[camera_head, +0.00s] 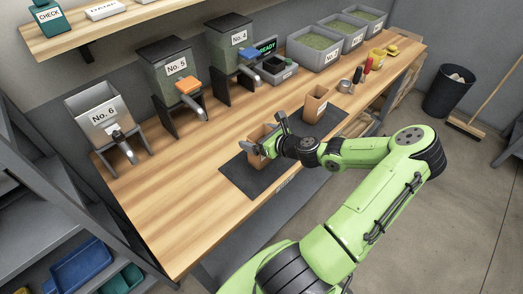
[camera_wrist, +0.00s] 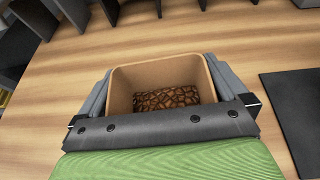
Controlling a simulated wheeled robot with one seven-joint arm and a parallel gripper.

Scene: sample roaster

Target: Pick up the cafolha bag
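A brown open-topped bag (camera_head: 257,133) is at the back of the dark mat on the bench. In the wrist view the bag (camera_wrist: 160,72) fills the space between my fingers, with dark brown beans (camera_wrist: 167,97) inside. My gripper (camera_head: 265,136) has one finger on each side of the bag, and both lie against its walls. No label on this bag can be read. Whether its base touches the mat is hidden. A second brown bag (camera_head: 316,101) with a small label stands farther right, apart from my gripper.
A dark mat (camera_head: 240,174) lies below my gripper, and another mat (camera_wrist: 295,115) is to its right. Dispensers No. 6 (camera_head: 100,116), No. 5 (camera_head: 176,68) and No. 4 (camera_head: 232,42) line the back. The bench's left part is clear.

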